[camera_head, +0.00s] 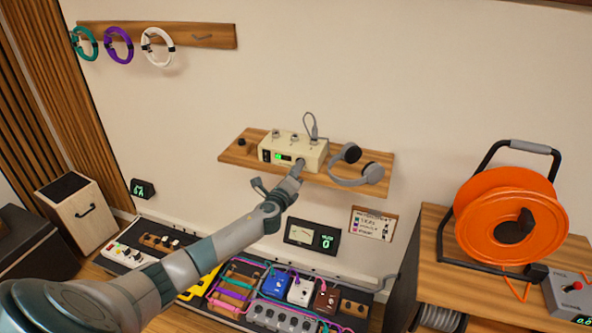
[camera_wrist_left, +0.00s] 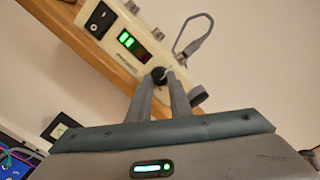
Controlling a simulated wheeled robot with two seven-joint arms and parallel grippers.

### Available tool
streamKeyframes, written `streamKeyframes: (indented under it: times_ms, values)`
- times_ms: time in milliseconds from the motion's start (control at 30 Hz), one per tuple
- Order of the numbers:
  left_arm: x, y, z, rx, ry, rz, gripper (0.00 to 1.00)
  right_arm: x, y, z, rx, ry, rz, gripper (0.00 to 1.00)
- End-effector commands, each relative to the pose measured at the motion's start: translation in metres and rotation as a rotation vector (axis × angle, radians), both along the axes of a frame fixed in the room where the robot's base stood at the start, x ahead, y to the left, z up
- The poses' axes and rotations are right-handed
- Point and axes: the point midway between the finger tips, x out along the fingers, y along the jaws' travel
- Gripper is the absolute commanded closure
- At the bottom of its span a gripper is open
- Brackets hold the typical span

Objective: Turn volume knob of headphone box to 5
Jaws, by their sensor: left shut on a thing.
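The headphone box (camera_head: 290,148) is a cream unit with a lit green display, on a small wooden wall shelf. In the left wrist view the box (camera_wrist_left: 148,28) shows a black rocker switch, the green display (camera_wrist_left: 132,44) and a dark round knob (camera_wrist_left: 160,75) on its front. My left gripper (camera_head: 297,170) reaches up to the right part of the box front. In the wrist view its two fingers (camera_wrist_left: 163,88) are shut on the knob, one on each side. My right gripper is not in view.
Grey headphones (camera_head: 357,166) lie on the shelf (camera_head: 238,155) right of the box. A cable rises from the box top. A wall meter (camera_head: 312,237) shows green 0. Below is a pedalboard with several pedals (camera_head: 275,285). An orange cable reel (camera_head: 507,215) stands on a wooden cabinet at right.

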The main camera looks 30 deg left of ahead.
Motion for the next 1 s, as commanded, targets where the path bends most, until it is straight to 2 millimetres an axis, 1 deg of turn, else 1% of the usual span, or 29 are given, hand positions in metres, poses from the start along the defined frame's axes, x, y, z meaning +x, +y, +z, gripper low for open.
streamKeyframes:
  times_ms: [67, 100, 133, 167, 467, 667, 867, 1000]
  values:
    - [-0.001, -0.001, -0.003, -0.002, 0.003, -0.001, 1.00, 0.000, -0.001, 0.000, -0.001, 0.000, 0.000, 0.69]
    - [-0.001, -0.001, -0.003, -0.002, 0.003, -0.001, 0.72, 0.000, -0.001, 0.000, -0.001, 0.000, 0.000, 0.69]
    - [-0.001, -0.001, -0.002, -0.002, 0.003, -0.001, 0.65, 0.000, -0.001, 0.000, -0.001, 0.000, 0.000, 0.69]
    - [-0.001, -0.001, -0.002, -0.002, 0.003, -0.001, 0.63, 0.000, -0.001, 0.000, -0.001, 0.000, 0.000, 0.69]
    - [-0.001, 0.000, -0.001, -0.001, 0.001, 0.000, 0.63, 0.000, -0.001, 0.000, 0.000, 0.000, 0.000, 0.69]
    - [-0.006, -0.002, -0.001, -0.001, -0.001, -0.001, 0.63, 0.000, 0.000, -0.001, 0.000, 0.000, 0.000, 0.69]
    - [-0.024, -0.007, -0.001, -0.001, 0.001, -0.002, 0.63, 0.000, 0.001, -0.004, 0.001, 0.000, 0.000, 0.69]
    - [-0.044, -0.011, -0.002, -0.002, 0.001, -0.002, 0.63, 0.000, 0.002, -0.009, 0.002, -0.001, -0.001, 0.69]
